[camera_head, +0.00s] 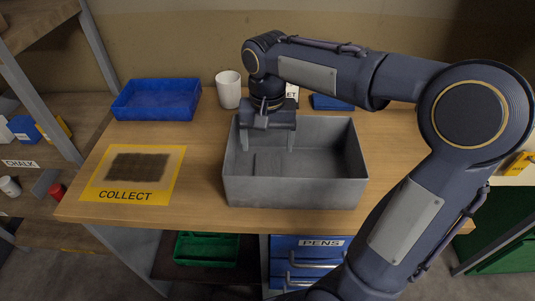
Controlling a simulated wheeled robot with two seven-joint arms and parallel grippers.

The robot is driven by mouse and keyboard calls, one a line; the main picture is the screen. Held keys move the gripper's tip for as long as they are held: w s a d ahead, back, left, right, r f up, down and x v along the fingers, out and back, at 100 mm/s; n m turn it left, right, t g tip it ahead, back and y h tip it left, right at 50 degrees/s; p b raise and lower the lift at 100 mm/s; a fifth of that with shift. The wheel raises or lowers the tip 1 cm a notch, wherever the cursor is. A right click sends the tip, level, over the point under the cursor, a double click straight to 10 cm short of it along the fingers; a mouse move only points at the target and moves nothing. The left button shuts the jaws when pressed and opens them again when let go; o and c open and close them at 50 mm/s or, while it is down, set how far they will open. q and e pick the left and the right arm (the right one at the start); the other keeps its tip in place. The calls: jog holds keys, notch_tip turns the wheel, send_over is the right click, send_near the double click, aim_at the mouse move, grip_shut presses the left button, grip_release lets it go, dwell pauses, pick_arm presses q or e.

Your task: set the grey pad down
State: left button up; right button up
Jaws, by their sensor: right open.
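My right gripper (267,143) points down into the left part of a grey open bin (295,193), its fingers apart. No pad shows between the fingers. A flat grey shape (270,163) shows inside the bin below the gripper; I cannot tell whether it is the grey pad or part of the bin. A dark, mesh-like rectangle (138,166) lies on the yellow mat marked COLLECT (112,192) at the left of the table. I cannot tell whether it is a pad or part of the mat. My left gripper is out of view.
A blue tray (157,100) and a white cup (228,90) stand at the back of the wooden table (205,205). A blue item (332,103) lies behind the bin. Shelves stand at the left. Bare table lies between the mat and the bin.

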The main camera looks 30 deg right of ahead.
notch_tip(320, 180, up, 4)
jog(key=shift+f, duration=0.1)
dwell(0.6)
